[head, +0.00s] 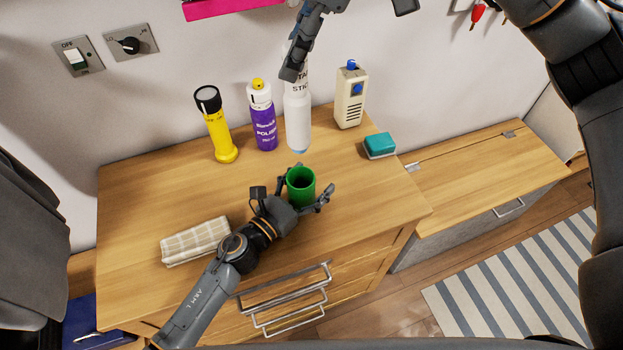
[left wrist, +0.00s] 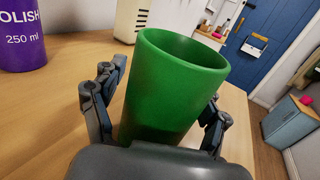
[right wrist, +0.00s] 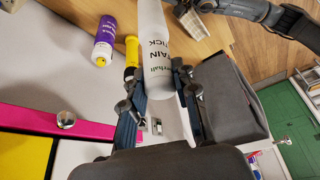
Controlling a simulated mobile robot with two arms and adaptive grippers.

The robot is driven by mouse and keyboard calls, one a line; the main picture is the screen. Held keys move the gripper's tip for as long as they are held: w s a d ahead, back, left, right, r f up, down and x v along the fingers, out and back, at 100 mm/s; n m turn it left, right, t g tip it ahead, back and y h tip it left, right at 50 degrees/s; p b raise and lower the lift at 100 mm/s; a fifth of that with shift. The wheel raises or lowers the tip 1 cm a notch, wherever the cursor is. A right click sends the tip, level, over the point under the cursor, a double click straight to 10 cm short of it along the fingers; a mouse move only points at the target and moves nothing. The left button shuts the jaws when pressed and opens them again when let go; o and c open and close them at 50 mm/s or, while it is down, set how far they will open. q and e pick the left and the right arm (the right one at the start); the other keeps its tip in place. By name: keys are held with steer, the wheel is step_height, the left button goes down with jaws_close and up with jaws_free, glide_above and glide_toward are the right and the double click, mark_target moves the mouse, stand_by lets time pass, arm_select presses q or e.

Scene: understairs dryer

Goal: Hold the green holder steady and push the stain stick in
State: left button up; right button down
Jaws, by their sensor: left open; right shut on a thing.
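The green holder (head: 301,188) is an open-topped cup standing upright on the wooden cabinet top. My left gripper (head: 292,197) is open, with its fingers on either side of the holder. In the left wrist view the holder (left wrist: 170,90) stands between the spread fingers; I cannot tell whether they touch it. The stain stick (head: 298,122) is a white, lettered cylinder, roughly upright. My right gripper (head: 298,66) is shut on its upper part. Its lower end appears just beyond and above the holder's mouth, apart from it. The right wrist view shows the stick (right wrist: 155,35) between the fingers.
A yellow torch (head: 216,125), a purple polish can (head: 262,118) and a beige device (head: 351,97) stand along the back. A teal block (head: 380,145) lies to the right, a folded cloth (head: 195,241) to the left. A lower bench (head: 480,175) adjoins the cabinet.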

arm_select(q)
steer(key=shift+d, duration=0.1)
steer(key=shift+c, duration=0.5)
steer(key=c, duration=1.1)
steer(key=shift+c, duration=0.9)
steer(key=o, duration=1.2)
steer(key=shift+o, duration=0.2)
steer(key=c, duration=1.4)
steer(key=shift+c, duration=0.2)
